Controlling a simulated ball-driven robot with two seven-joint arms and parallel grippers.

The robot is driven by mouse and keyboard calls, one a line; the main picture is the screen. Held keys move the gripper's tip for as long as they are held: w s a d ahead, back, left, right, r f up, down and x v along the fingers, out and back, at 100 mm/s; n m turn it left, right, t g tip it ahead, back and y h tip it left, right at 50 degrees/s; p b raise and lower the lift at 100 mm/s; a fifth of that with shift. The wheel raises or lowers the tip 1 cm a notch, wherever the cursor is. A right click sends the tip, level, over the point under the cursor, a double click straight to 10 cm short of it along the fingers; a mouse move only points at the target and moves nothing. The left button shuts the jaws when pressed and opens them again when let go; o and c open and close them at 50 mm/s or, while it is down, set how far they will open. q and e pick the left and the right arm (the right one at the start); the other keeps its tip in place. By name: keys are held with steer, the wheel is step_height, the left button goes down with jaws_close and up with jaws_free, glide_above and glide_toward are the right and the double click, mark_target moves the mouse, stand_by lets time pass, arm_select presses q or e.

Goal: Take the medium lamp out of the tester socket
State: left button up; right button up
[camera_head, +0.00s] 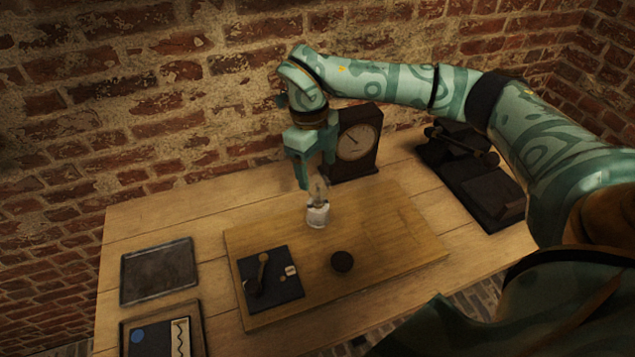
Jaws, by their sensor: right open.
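A lamp (318,189) with a clear glass bulb stands upright over a pale, whitish base (318,215) on the wooden board (390,225). I cannot tell whether this base is the tester socket or part of the lamp. My right gripper (316,176) points down with its fingers open, right above and around the top of the bulb. I cannot tell whether a finger touches the glass. A small dark round piece (342,261) sits on the board nearer me. My left gripper is not in view.
A dark plate with a lever switch (271,279) is at the board's front left. A dial meter (357,145) stands close behind my right gripper. Two trays (158,271) (124,325) lie at left. Dark equipment (470,172) stands at right, under my arm. The board's right part is clear.

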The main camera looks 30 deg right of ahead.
mark_target(318, 175)
steer(key=f, duration=0.5)
steer(key=shift+s+b, duration=0.3)
steer(key=shift+b, duration=0.1)
steer(key=shift+c, duration=0.2)
steer(key=c, duration=1.1)
steer(key=shift+r+n+p, duration=0.25)
steer(key=shift+n+p, duration=0.35)
steer(key=shift+n, duration=0.1)
steer(key=shift+d+n+p, duration=0.1)
steer(key=shift+n+p, duration=0.65)
steer(key=shift+n, duration=0.35)
steer(key=shift+n+t+h+p, duration=0.3)
steer(key=shift+n+p, duration=0.35)
steer(key=shift+n, duration=0.45)
steer(key=shift+f+n, duration=0.2)
steer(key=shift+n, duration=0.1)
